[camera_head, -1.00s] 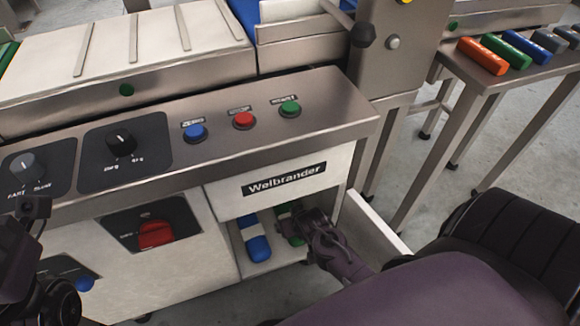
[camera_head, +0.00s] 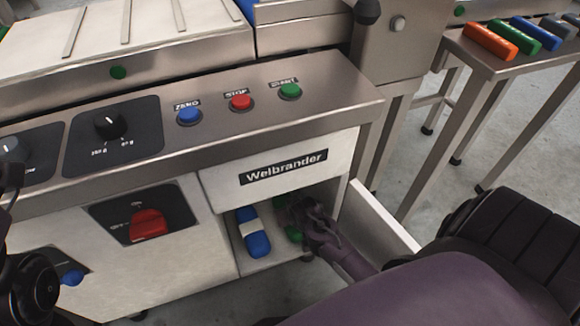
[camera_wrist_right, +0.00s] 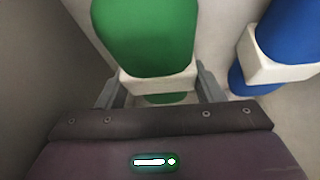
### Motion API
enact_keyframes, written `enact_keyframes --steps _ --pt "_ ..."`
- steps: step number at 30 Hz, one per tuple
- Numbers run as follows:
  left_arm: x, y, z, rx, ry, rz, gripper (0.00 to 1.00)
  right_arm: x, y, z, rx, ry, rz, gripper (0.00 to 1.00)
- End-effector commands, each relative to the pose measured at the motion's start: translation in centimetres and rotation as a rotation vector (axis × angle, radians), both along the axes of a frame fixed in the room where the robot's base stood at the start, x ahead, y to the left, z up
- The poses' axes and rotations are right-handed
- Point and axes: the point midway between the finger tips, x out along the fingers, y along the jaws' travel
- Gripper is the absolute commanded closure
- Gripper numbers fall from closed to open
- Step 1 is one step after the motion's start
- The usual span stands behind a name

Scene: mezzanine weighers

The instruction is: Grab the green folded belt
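The green folded belt (camera_wrist_right: 150,35) with a white band (camera_wrist_right: 158,84) lies in the open compartment under the Welbrander sign. In the head view only small green parts of it (camera_head: 293,234) show beside my right gripper (camera_head: 300,212). In the right wrist view the fingers of my right gripper (camera_wrist_right: 158,88) stand on either side of the white band, right at its edges. Whether they press on it I cannot tell. My left gripper is not clearly in view; dark parts of my left arm show at the left edge.
A blue folded belt with a white band (camera_head: 254,232) lies left of the green one; it also shows in the right wrist view (camera_wrist_right: 285,35). The compartment's open door (camera_head: 384,218) stands to the right. Above is a control panel with buttons (camera_head: 240,101). Coloured blocks (camera_head: 490,42) lie on a side table.

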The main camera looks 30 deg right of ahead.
Motion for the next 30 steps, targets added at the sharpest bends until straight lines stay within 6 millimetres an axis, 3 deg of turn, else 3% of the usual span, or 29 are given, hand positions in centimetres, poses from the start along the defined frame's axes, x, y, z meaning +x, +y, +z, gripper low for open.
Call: enact_keyframes --steps 1,5,18,20,25,30 --pt "0.0 0.0 0.0 0.000 0.000 0.000 1.00 0.0 0.0 0.0 0.000 0.000 0.000 0.53" --pt "0.0 0.0 0.0 0.000 0.000 0.000 1.00 0.0 0.0 0.0 0.001 0.000 -0.001 0.70" --pt "-0.1 0.1 0.6 -0.003 -0.005 -0.003 1.00 -0.1 0.0 0.7 0.000 -0.001 -0.001 0.70" --pt "0.3 0.2 -0.1 -0.003 0.028 -0.001 1.00 -0.3 0.1 1.0 0.000 -0.002 -0.001 0.70" --pt "0.7 0.5 -0.6 -0.007 0.079 -0.002 1.00 -0.3 0.1 3.5 0.000 -0.003 -0.001 0.70" --pt "0.8 0.6 0.6 -0.008 0.108 -0.003 1.00 -0.3 0.1 7.1 0.000 -0.002 -0.001 0.70"
